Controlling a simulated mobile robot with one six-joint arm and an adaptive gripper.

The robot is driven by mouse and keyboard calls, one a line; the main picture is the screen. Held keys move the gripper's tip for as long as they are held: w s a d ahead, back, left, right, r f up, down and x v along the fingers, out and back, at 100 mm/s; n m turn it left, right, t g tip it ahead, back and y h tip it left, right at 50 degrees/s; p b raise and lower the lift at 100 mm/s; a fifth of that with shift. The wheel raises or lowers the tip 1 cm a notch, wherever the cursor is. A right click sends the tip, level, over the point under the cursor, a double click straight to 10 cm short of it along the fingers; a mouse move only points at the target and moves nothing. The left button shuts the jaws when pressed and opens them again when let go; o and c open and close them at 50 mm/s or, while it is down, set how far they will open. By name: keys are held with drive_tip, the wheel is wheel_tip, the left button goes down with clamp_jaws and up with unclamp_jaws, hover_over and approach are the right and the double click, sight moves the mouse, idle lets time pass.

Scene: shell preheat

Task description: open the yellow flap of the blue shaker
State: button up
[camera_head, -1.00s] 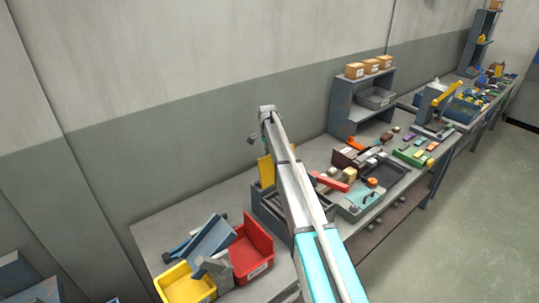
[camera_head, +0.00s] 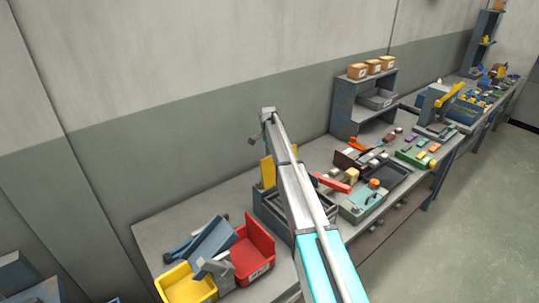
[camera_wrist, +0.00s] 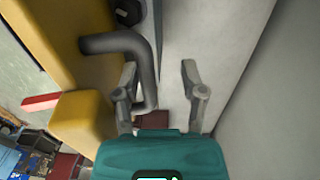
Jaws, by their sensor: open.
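A yellow panel, seemingly the flap (camera_head: 266,172), stands up at the back of the dark blue-grey box, seemingly the shaker (camera_head: 268,210), left of centre on the bench in the head view. My arm covers part of both. In the wrist view the yellow part (camera_wrist: 55,40) fills the left side, and a dark grey bent handle (camera_wrist: 130,42) sticks out from it. My gripper (camera_wrist: 159,70) is open. The handle's bent end shows between the fingers, closer to the left finger; I cannot tell whether they touch.
A yellow bin (camera_head: 185,288) and a red bin (camera_head: 255,255) stand left of the box. A red-handled tool (camera_head: 335,184) and a teal fixture (camera_head: 362,200) lie to its right. A shelf (camera_head: 345,108) stands further back. The wall (camera_head: 180,140) rises close behind the bench.

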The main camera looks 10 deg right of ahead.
drive_tip(key=shift+w+a+r, duration=0.1)
drive_tip(key=shift+w+a, duration=0.25)
drive_tip(key=shift+w, duration=0.45)
drive_tip(key=shift+w+a+r, duration=0.1)
drive_tip(key=shift+w+a, duration=0.25)
drive_tip(key=shift+w, duration=0.4)
drive_tip(key=shift+w+a+r, duration=0.1)
drive_tip(key=shift+w+a, duration=0.25)
drive_tip(key=shift+w, duration=0.45)
drive_tip(key=shift+o, duration=0.4)
drive_tip(key=shift+s+a+r, duration=0.1)
drive_tip(key=shift+a+r, duration=0.05)
drive_tip(key=shift+r, duration=0.15)
drive_tip(key=shift+w+a+f, duration=0.4)
drive_tip(key=shift+w+f, duration=0.3)
drive_tip(key=shift+w, duration=0.1)
drive_tip(key=shift+c, duration=0.4)
drive_tip(key=w+a, duration=0.4)
drive_tip(key=w, duration=0.3)
drive_tip(key=shift+w+a+r, duration=0.25)
drive_tip(key=shift+w, duration=0.1)
drive_tip(key=shift+r, duration=0.1)
